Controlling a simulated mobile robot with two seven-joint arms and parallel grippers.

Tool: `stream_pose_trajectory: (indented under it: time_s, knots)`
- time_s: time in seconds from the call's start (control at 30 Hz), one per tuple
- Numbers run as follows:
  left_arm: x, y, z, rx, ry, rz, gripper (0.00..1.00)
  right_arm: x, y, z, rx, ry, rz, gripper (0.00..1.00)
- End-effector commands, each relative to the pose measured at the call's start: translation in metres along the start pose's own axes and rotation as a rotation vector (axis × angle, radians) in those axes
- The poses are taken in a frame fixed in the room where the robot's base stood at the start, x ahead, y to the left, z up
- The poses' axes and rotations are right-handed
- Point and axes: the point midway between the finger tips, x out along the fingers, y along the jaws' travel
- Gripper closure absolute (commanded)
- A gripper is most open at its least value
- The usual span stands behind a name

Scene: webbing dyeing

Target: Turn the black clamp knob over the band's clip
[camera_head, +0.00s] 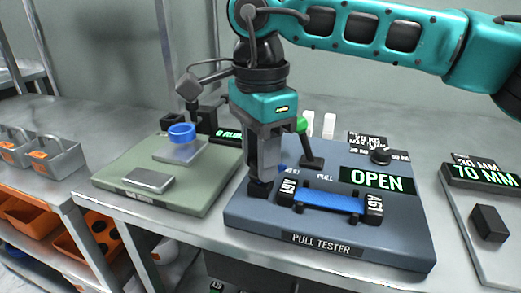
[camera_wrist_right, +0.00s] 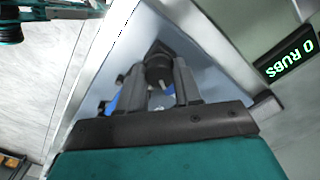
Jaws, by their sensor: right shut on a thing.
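The blue band (camera_head: 333,201) lies across the pull tester (camera_head: 325,240) between two black end pieces marked AG1, the left one (camera_head: 291,190) and the right one (camera_head: 373,208). My right gripper (camera_head: 262,178) points down at the tester's left side, just left of the left end piece. It is shut on the black clamp knob (camera_head: 259,190), which is partly hidden by the fingers. In the right wrist view the knob (camera_wrist_right: 158,70) sits between the two fingers, with bits of blue behind them. The tester's display (camera_head: 377,181) reads OPEN. My left gripper is not seen.
A green-tipped lever (camera_head: 310,150) stands close to the right of my gripper. A 70 MM display (camera_head: 485,176) stands right.

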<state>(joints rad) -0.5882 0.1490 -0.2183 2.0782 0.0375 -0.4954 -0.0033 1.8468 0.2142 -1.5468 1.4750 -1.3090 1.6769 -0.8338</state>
Motion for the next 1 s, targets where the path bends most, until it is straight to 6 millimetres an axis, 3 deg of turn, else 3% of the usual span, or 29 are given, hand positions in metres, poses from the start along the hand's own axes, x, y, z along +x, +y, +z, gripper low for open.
stream_pose_trajectory:
  time_s: [1.0]
  knots:
    - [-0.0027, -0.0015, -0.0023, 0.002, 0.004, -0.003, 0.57, 0.0006, -0.0001, -0.0003, 0.891, 0.001, 0.001, 0.97]
